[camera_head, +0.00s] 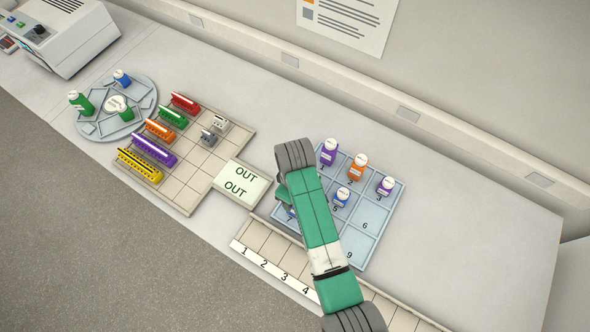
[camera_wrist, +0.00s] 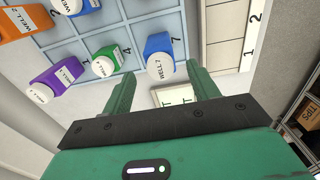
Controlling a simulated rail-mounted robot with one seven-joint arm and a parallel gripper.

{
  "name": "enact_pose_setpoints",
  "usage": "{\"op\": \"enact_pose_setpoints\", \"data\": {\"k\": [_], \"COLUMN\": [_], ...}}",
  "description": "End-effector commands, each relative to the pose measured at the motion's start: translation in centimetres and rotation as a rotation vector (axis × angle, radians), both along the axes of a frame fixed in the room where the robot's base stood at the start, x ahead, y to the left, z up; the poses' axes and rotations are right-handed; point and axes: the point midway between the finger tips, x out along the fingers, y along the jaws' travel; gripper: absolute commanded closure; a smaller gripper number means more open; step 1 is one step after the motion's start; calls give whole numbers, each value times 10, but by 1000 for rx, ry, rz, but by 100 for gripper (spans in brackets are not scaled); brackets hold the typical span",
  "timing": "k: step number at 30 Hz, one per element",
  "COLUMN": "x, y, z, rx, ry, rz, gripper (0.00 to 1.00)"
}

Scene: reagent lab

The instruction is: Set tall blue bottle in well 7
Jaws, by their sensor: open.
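A tall blue bottle (camera_wrist: 158,45) with a white cap stands in well 7 of the blue well tray (camera_wrist: 143,8), beside the printed 7 in the wrist view. In the head view my arm hides most of it; only a bit of blue shows near the 7. My gripper (camera_wrist: 163,76) is open, its two green fingers apart on either side of the bottle's cap end. I cannot tell whether either finger touches the bottle. Nothing is held.
Wells 1 to 3 hold a purple bottle (camera_head: 328,154), an orange bottle (camera_head: 357,170) and another purple bottle (camera_head: 385,187). A short blue bottle (camera_head: 341,197) is in well 5, a green bottle (camera_wrist: 107,60) in well 4. Well 6 is empty. A round carousel (camera_head: 94,129) stands left.

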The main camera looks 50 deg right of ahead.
Motion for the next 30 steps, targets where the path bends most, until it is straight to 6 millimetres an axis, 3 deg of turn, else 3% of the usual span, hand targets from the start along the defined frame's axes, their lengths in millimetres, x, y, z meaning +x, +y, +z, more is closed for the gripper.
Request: {"op": "enact_pose_setpoints", "data": {"k": [3,6,20,23,26,29,30], "x": [1,0,0,13,64,125,142], "y": [0,0,0,2,11,42,58], "z": [25,37,44,56,111,209,252], "rx": [-2,-1,0,-29,-136,-238,-257], "ry": [-2,-1,0,-48,-266,-620,-767], "rz": [0,0,0,-1,-14,-37,-47], "gripper": [40,40,40,40,40,40,40]}}
